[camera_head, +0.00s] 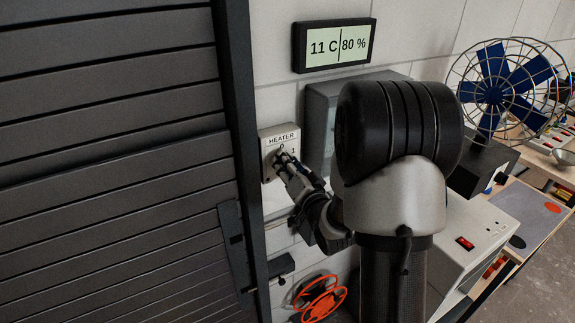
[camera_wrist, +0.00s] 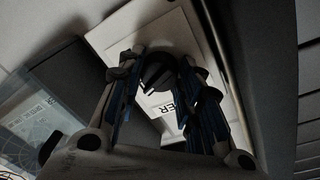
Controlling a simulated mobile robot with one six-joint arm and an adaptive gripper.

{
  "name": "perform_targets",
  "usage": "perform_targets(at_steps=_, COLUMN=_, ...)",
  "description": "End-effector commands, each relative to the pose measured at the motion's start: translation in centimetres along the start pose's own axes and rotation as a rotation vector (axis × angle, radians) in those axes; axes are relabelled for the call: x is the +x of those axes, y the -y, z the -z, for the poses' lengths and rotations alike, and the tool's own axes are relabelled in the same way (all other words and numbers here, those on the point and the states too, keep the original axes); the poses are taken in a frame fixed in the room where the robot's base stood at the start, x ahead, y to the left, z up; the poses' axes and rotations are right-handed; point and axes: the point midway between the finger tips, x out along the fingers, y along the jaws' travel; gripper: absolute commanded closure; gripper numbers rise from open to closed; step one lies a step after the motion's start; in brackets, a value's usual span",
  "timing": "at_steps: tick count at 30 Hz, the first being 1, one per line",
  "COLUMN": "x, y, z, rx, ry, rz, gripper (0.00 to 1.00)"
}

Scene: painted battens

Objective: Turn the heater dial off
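The heater dial sits on a pale wall plate (camera_head: 268,143) marked HEATER, left of centre in the head view. A digit 1 shows on the plate right of the dial. My gripper (camera_head: 284,158) reaches the plate from the lower right and covers most of the dial. In the wrist view, the dark round dial (camera_wrist: 158,74) with a raised ridge lies between the two fingertips of my gripper (camera_wrist: 160,68). The fingers are apart, one on each side of the dial. I cannot tell whether they touch it. The dial's setting is hidden.
A dark slatted shutter (camera_head: 110,150) stands close on the left. A display (camera_head: 335,45) above reads 11 C and 80 %. A grey box (camera_head: 320,110) is right of the plate. A blue fan (camera_head: 510,80) and a bench are farther right; an orange coil (camera_head: 320,300) hangs below.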

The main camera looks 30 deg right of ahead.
Motion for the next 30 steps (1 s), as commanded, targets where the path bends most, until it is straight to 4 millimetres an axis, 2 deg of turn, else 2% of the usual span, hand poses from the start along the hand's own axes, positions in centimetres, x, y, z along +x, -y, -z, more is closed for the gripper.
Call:
perform_targets(at_steps=1, x=0.00, y=0.01, z=0.01, rx=0.000, ry=0.000, rz=0.000, gripper=0.73)
perform_targets(at_steps=9, x=0.01, y=0.01, z=0.02, rx=0.000, ry=0.000, rz=0.000, gripper=0.91)
perform_targets(at_steps=20, x=0.02, y=-0.15, z=-0.15, rx=-0.059, ry=-0.007, rz=0.007, gripper=0.91)
perform_targets(at_steps=30, x=0.02, y=-0.43, z=-0.45, rx=-0.309, ry=-0.031, rz=0.028, gripper=0.91)
